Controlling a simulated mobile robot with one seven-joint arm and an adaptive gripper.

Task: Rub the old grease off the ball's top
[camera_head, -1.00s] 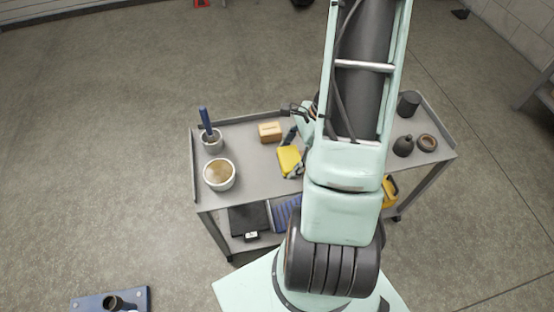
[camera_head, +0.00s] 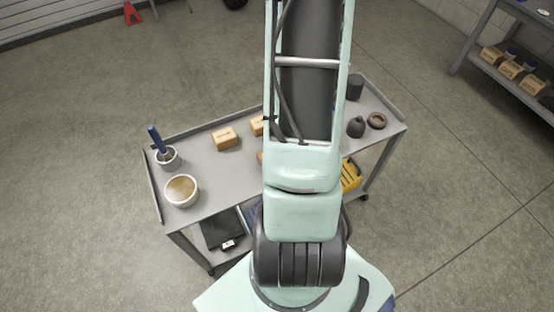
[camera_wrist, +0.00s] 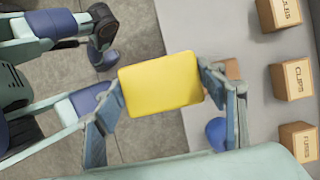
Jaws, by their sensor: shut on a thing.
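My gripper (camera_wrist: 162,84) is shut on a yellow pad (camera_wrist: 160,90), one finger on each side of it, in the wrist view. The pad hangs beside the cart's edge, over the floor and part of the grey top in that view. In the head view my arm hides the gripper and the pad. I cannot make out the ball in either view now.
The grey cart (camera_head: 215,180) carries a white tub (camera_head: 181,191), a cup with a blue-handled tool (camera_head: 157,143), small boxes (camera_head: 225,139), (camera_wrist: 290,81), and dark parts (camera_head: 356,127). A blue rounded thing (camera_wrist: 215,132) shows behind a finger. Open floor lies left.

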